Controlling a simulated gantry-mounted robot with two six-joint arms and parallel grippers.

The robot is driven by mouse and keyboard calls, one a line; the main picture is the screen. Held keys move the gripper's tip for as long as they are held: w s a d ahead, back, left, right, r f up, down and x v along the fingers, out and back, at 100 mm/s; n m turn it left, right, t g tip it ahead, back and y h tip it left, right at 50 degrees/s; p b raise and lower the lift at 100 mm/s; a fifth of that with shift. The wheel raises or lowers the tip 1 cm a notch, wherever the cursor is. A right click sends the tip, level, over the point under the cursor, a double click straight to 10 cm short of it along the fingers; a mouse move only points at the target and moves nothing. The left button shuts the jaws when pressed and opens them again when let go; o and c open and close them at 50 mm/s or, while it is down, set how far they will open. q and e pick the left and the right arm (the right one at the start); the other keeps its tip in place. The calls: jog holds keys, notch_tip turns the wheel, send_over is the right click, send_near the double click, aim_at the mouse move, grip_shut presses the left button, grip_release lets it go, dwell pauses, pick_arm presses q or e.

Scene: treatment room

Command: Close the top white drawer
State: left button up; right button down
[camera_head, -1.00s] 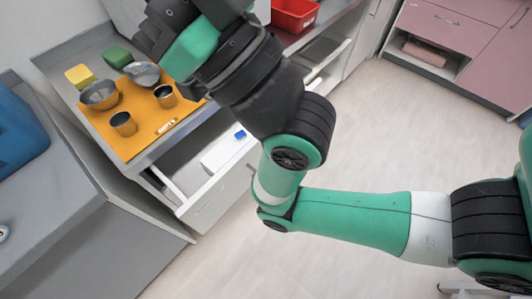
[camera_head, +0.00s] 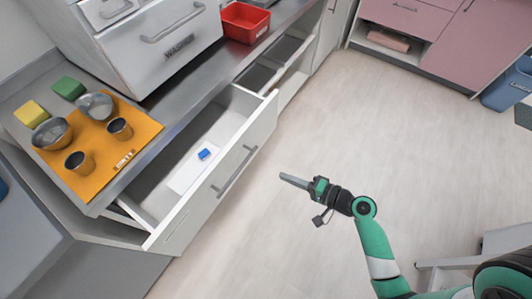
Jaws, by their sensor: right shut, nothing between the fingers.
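The white drawer (camera_head: 216,192) under the counter is pulled open. A bar handle (camera_head: 234,171) runs along its front. Inside lie a white flat item (camera_head: 194,168) and a small blue object (camera_head: 204,154). My right gripper (camera_head: 288,179) is shut and empty. It points left toward the drawer front, apart from it, with floor showing between them. My left gripper is not in view.
An orange mat (camera_head: 143,131) with metal bowls and cups lies on the counter beside yellow and green blocks. A white cabinet labelled WASHER (camera_head: 158,50) and a red bin (camera_head: 244,22) stand behind. Another open drawer (camera_head: 276,68) lies farther back.

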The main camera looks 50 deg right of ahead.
jog(key=b, duration=0.4)
send_near(244, 156)
notch_tip(244, 156, down, 3)
jog(key=w, duration=0.6)
jog(key=shift+a+r+b, duration=0.3)
jog(key=shift+a+b, duration=0.1)
jog(key=shift+w, duration=0.1)
